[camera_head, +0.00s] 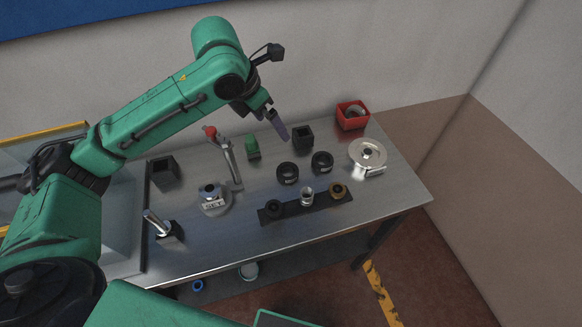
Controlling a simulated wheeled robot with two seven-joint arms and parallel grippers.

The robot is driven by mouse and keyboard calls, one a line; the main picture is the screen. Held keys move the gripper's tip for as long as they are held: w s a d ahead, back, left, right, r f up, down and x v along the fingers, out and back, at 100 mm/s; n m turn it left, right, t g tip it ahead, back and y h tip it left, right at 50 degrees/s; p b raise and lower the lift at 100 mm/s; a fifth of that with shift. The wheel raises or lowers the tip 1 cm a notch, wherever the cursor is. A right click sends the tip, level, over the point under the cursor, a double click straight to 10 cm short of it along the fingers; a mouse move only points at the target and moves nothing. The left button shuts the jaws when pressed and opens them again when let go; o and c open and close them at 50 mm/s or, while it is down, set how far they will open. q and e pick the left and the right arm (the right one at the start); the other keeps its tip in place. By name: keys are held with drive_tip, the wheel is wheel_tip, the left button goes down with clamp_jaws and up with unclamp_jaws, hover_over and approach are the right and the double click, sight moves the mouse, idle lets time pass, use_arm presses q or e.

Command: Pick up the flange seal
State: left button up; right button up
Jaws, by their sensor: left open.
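My left gripper (273,120) is at the end of the green arm that comes in from the left. It is open and hangs above the back of the metal table (330,222). I cannot tell for certain which thing is the flange seal. Two black rings (287,173) (322,162) lie side by side on the table, below and to the right of the gripper, apart from it. My right gripper is not in view.
A red box (352,116), a black open box (303,138) and a silver disc (367,154) stand at the back right. A green item (252,147), a red-topped lever (228,157) and a round silver part (211,195) stand left. The front right tabletop is clear.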

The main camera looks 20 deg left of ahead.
use_arm(q)
wheel_tip(320, 180, down, 4)
drive_tip(key=s+b, duration=0.2)
drive_tip(key=b, duration=0.5)
approach(290, 173)
drive_tip(key=p+x, duration=0.2)
drive_tip(key=x, duration=0.3)
drive_tip(key=shift+s+f+p, duration=0.1)
drive_tip(key=shift+s+p, duration=0.05)
drive_tip(key=shift+p, duration=0.25)
drive_tip(key=shift+w+d+f, duration=0.1)
drive_tip(key=shift+w+f, duration=0.1)
drive_tip(key=shift+f, duration=0.25)
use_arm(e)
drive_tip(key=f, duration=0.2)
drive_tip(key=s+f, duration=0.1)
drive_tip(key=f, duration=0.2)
use_arm(q)
drive_tip(key=c, duration=1.2)
drive_tip(key=shift+r, duration=0.15)
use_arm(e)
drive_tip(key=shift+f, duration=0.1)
